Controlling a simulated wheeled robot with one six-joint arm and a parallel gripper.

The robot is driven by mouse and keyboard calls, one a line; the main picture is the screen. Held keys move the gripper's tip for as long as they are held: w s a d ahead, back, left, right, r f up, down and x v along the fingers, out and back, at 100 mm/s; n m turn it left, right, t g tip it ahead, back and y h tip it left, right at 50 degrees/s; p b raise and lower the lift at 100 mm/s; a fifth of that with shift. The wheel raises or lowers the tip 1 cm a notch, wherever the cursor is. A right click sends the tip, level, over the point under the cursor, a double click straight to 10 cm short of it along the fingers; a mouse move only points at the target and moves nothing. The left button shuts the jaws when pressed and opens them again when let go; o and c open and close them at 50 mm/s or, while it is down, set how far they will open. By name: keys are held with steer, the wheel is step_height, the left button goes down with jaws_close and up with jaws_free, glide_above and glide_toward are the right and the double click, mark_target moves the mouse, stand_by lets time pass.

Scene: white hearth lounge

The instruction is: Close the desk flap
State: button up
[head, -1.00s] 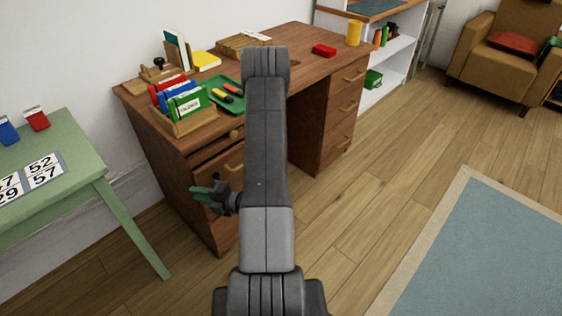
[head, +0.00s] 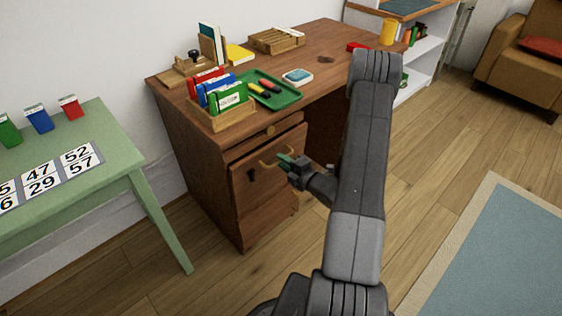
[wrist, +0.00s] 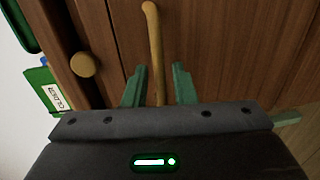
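The desk flap (head: 240,192) is a brown wooden front panel on the desk's left pedestal, with a brass handle (head: 276,158) and a dark keyhole. Its top edge seems to stand out a little from the pedestal; how far it is open I cannot tell. My gripper (head: 285,160) has green fingers and is at the handle's right part. In the wrist view the handle bar (wrist: 154,50) runs between the two separated fingertips (wrist: 158,80), with a gap on each side. The gripper looks open and not clamped on the handle.
A round knob (head: 270,130) sits above the flap. The desk top (head: 330,55) holds a file rack (head: 225,118) and a green tray (head: 272,97) near the front edge. A green table (head: 120,150) stands to the left. Wooden floor (head: 210,270) is free in front.

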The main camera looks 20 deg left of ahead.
mark_target(273, 153)
steer(key=shift+x, duration=0.9)
steer(key=shift+c, duration=0.2)
jaws_close()
steer(key=shift+w+a+r, duration=0.2)
steer(key=shift+a, duration=0.4)
steer(key=shift+w+a+r, duration=0.15)
steer(key=shift+w+a, duration=0.05)
steer(key=shift+a, duration=0.35)
steer(key=shift+o, duration=0.2)
jaws_free()
steer(key=p+v, duration=0.1)
steer(key=v, duration=1.2)
steer(key=shift+d, duration=0.35)
steer(key=shift+s+a, duration=0.1)
